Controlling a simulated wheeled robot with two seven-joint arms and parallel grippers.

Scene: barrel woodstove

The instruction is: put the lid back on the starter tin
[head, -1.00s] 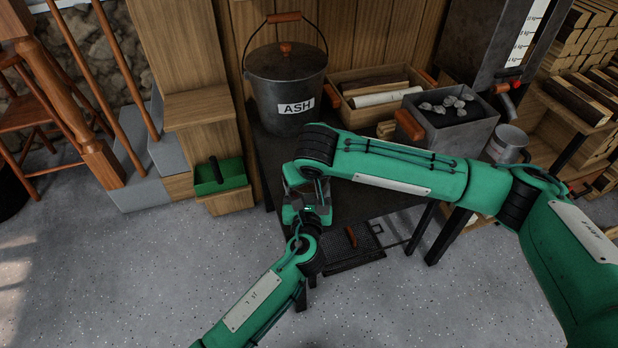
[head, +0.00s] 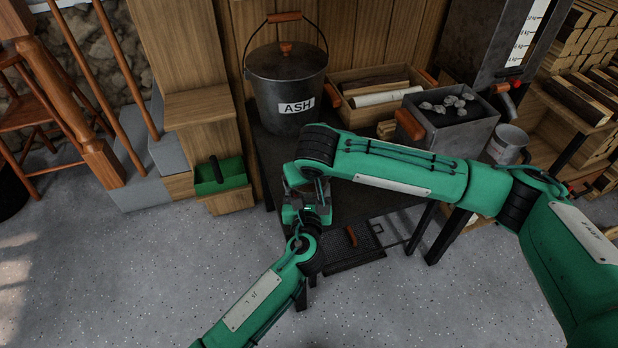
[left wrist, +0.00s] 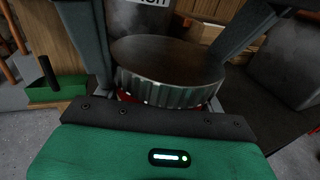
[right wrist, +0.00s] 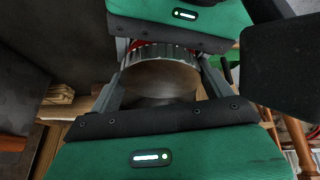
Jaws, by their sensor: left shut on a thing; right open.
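The lid is a round dark disc with a ridged metal rim. It shows in the left wrist view (left wrist: 170,65) and in the right wrist view (right wrist: 160,78). A strip of red, the starter tin (left wrist: 126,97), shows just under the rim; the lid hides most of it. I cannot tell whether the lid is fully seated. My left gripper (head: 308,215) is shut on the tin, below the lid. My right gripper (right wrist: 163,72) is open, its fingers on either side of the lid. In the head view my right arm and the grippers hide both lid and tin.
A black ash bucket (head: 285,95) stands on the dark table (head: 345,205) behind my grippers. A wooden crate (head: 360,100) and a grey bin of lumps (head: 440,130) stand to its right. A green caddy (head: 220,178) is at left. The front floor is clear.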

